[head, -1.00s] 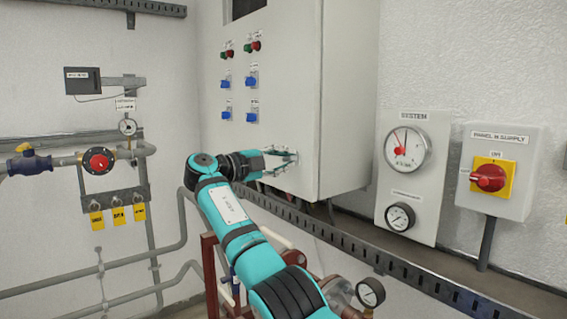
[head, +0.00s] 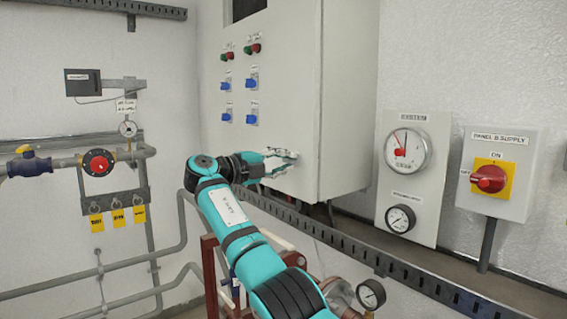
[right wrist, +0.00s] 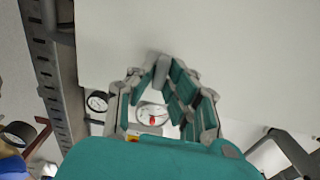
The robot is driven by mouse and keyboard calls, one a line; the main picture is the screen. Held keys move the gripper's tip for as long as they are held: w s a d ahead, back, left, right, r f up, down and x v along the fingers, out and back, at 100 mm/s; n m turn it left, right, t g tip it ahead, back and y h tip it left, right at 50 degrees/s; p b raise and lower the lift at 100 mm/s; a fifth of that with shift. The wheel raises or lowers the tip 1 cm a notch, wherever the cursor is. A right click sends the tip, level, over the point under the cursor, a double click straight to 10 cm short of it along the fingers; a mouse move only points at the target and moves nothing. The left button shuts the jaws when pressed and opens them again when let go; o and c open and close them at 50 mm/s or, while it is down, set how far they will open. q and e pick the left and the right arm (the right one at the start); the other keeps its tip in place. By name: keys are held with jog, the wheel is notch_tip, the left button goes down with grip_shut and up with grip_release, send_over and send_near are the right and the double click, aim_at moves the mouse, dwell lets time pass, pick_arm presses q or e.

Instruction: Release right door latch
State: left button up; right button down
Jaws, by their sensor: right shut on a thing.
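The grey electrical cabinet (head: 275,110) hangs on the wall, with its door face toward me. A small light-grey door latch (head: 291,154) is at the lower right of this face. My right gripper (head: 279,158) reaches it from the left and is shut on the latch. In the right wrist view the latch (right wrist: 161,68) is a short grey piece between the tips of my right gripper (right wrist: 160,76). The fingers partly hide the latch, so its exact angle is hard to tell. My left gripper is not in view.
Blue switches (head: 251,84) and push buttons sit higher on the door. A cable tray (head: 330,240) runs below the cabinet. To the right are a gauge board (head: 412,180) and a red rotary switch (head: 489,179). Pipes (head: 130,258) run along the left wall.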

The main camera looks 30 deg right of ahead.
jog(key=c, duration=1.3)
grip_release()
jog(key=shift+c, duration=0.2)
jog(key=s+a, duration=0.1)
jog(key=a, duration=1.1)
jog(key=shift+f, duration=0.1)
